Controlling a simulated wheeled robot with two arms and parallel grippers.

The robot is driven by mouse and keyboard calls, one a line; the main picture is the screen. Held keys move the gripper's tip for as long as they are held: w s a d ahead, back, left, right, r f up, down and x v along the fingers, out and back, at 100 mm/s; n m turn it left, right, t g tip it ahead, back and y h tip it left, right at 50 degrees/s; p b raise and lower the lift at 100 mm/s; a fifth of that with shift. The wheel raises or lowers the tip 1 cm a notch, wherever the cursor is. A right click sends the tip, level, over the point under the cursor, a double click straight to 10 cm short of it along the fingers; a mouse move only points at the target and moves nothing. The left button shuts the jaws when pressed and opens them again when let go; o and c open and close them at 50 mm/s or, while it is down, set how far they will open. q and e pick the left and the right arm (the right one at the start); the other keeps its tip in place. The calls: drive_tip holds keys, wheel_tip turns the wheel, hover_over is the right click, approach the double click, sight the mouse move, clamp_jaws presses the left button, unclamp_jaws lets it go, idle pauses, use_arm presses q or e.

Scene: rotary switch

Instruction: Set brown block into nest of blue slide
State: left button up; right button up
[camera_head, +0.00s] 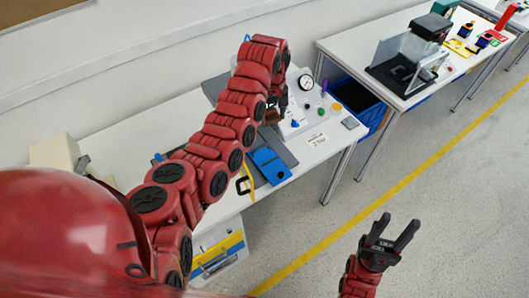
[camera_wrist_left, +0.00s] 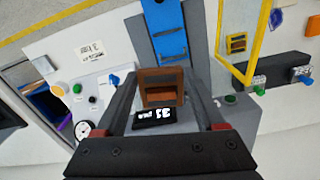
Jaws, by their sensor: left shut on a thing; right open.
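The brown block (camera_wrist_left: 162,80) is between the fingers of my left gripper (camera_wrist_left: 163,100) in the left wrist view. It has an open, hollow-looking front. In the head view a bit of the brown block (camera_head: 272,115) shows below my left arm, whose gripper is mostly hidden there. The blue slide (camera_head: 269,164) lies on the grey panel of the near bench. It also shows beyond the block in the left wrist view (camera_wrist_left: 168,28). I cannot make out its nest clearly. My right gripper (camera_head: 393,236) is open and empty above the floor.
A white control box (camera_head: 308,112) with a gauge (camera_head: 306,82) and coloured knobs stands beside my left gripper. A yellow frame (camera_wrist_left: 239,70) stands beside the slide. A blue crate (camera_head: 362,101) sits between the benches. The floor around my right gripper is clear.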

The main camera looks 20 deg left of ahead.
use_arm(q)
wheel_tip(320, 180, down, 10)
drive_tip(key=s+a+n+b, duration=0.1)
drive_tip(key=s+n+b, duration=0.1)
drive_tip(key=b, duration=0.3)
hover_over(267, 159)
wheel_tip(267, 159, down, 6)
drive_tip(key=shift+a+f+p, duration=0.1)
drive_tip(key=shift+f+p, duration=0.05)
drive_tip(key=shift+p, duration=0.15)
drive_tip(key=shift+f+p, duration=0.3)
drive_tip(key=shift+f, duration=0.35)
wheel_tip(267, 159, down, 2)
drive_tip(key=shift+f, duration=0.1)
